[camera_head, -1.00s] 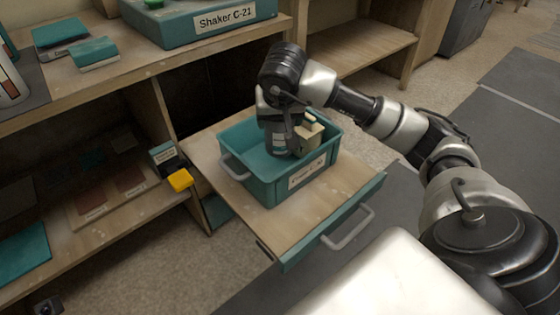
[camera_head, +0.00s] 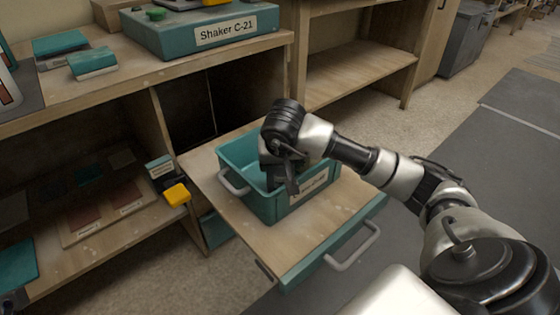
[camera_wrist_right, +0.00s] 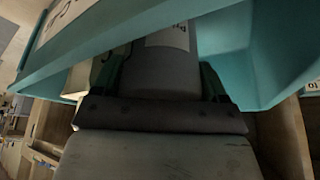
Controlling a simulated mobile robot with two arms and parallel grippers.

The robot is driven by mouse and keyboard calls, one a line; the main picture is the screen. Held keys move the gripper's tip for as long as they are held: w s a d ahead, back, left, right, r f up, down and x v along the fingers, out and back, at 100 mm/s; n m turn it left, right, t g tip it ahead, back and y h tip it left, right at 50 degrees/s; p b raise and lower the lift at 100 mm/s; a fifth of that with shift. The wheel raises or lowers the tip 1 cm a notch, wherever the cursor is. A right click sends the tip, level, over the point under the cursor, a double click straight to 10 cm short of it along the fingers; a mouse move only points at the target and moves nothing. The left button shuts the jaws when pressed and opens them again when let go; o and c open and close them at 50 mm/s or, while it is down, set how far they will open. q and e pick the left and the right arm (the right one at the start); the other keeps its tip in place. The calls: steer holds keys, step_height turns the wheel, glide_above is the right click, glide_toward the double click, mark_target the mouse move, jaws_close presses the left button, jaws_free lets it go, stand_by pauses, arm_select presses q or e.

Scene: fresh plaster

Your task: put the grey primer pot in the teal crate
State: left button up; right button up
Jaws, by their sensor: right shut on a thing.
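The teal crate (camera_head: 263,205) stands on a pulled-out wooden drawer board, with its label on the near side. My right gripper (camera_head: 284,184) reaches down over the crate's opening from the right, and my wrist covers part of the crate. In the right wrist view the gripper (camera_wrist_right: 162,82) is shut on the grey primer pot (camera_wrist_right: 160,72), whose white label shows at the top edge. Teal crate walls (camera_wrist_right: 262,45) show around it there. In the head view the pot is hidden behind my wrist. I cannot tell whether it touches the crate floor. My left gripper is not in view.
The drawer board (camera_head: 290,237) has a teal front and a metal handle (camera_head: 353,248). A teal shaker (camera_head: 200,38) marked C-21 sits on the bench above. A yellow block (camera_head: 176,194) is at the lower shelf's edge. Bare board lies in front of the crate.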

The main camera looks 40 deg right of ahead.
steer(key=o, duration=0.9)
steer(key=shift+o, duration=0.2)
